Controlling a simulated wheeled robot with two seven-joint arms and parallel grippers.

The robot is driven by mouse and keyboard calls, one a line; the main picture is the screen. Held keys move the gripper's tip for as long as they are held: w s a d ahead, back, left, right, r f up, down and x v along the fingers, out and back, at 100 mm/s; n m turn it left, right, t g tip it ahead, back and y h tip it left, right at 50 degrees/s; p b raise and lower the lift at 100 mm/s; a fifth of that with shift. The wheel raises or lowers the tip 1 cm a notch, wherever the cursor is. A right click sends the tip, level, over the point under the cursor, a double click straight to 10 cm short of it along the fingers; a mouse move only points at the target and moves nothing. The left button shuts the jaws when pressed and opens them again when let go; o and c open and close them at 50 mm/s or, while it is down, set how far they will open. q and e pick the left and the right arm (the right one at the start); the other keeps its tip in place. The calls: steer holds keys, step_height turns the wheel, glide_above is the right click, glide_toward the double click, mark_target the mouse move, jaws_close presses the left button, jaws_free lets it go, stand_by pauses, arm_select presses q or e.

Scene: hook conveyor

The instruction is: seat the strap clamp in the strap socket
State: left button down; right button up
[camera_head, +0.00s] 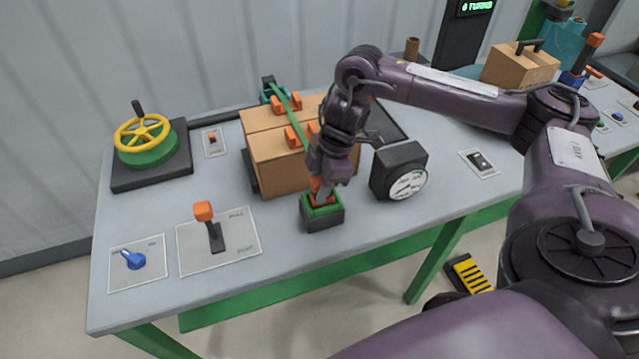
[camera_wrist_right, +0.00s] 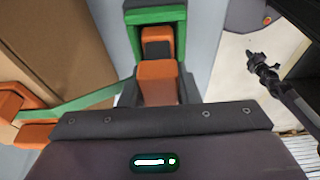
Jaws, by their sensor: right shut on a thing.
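My right gripper (camera_head: 320,188) points down at the front of the table and is shut on the orange strap clamp (camera_head: 313,186). In the right wrist view the clamp (camera_wrist_right: 158,80) sits between the dark fingers. The strap socket (camera_head: 322,220) is a dark block with a green rim, directly below the gripper. In the right wrist view its green frame (camera_wrist_right: 134,17) surrounds the clamp's far end. I cannot tell how deep the clamp sits. A dark arm end, seemingly my left gripper (camera_wrist_right: 258,65), shows small in the right wrist view; its jaws are unclear.
A cardboard box (camera_head: 275,165) with a green strap (camera_head: 288,105) and orange guides stands behind the socket. A dial gauge (camera_head: 400,170) stands close on the right. A lever panel (camera_head: 238,248), blue knob (camera_head: 132,260) and yellow handwheel (camera_head: 142,130) are on the left.

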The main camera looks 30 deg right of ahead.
steer(key=shift+f, duration=0.5)
steer(key=o, duration=1.1)
steer(key=shift+r, duration=0.15)
steer(key=shift+b+v, duration=0.5)
steer(key=shift+v, duration=0.55)
steer(key=p+v, duration=0.2)
steer(key=v, duration=0.3)
steer(key=shift+r+p, duration=0.3)
steer(key=shift+p, duration=0.05)
steer(key=shift+f, duration=0.1)
